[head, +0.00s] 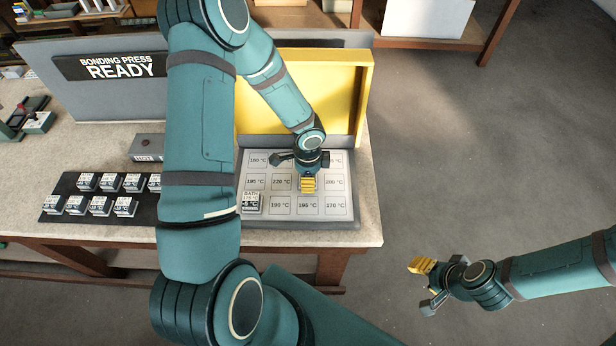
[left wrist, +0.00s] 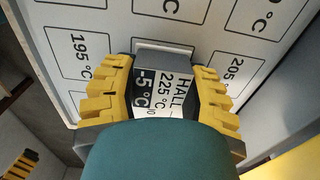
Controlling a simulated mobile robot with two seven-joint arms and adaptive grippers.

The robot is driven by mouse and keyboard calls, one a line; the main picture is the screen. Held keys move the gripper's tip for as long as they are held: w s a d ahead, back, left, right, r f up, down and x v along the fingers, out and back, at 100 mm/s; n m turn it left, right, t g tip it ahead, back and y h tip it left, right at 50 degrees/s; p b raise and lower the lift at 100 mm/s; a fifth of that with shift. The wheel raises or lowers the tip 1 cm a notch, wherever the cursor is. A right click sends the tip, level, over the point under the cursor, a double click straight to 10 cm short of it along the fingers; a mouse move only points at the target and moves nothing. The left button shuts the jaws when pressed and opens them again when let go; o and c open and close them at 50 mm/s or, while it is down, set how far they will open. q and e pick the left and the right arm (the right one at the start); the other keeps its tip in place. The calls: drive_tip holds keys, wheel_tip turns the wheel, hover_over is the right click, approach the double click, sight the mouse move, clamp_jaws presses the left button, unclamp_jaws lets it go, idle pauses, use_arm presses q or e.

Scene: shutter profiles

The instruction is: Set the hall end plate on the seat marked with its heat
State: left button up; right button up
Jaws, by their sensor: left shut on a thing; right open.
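My left gripper (head: 307,183) is low over the press board of marked seats (head: 350,213), right of the 220 °C seat (head: 281,182). In the left wrist view it is shut on the hall end plate (left wrist: 165,82), a grey block whose label reads HALL, 225 °C and -5 °C. Seats marked 195 °C (left wrist: 80,55) and 205 °C (left wrist: 236,72) lie either side of it. The seat under the plate is hidden, and I cannot tell whether the plate touches the board. My right gripper (head: 423,285) is open and empty, over the floor at right.
A plate marked BATH 175 °C (head: 251,204) sits at the board's front left. A black tray (head: 75,211) holds several more labelled blocks. The yellow lid (head: 352,95) stands open behind the board. A sign (head: 113,67) reads BONDING PRESS READY. The floor at right is clear.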

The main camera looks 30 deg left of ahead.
use_arm(q)
drive_tip(key=shift+f, duration=0.1)
drive_tip(key=o, duration=1.1)
drive_tip(key=shift+c, duration=0.2)
drive_tip(key=shift+r, duration=0.2)
wheel_tip(320, 180, up, 11)
drive_tip(key=shift+r+p, duration=0.1)
drive_tip(key=shift+p, duration=0.5)
drive_tip(key=shift+r, duration=0.4)
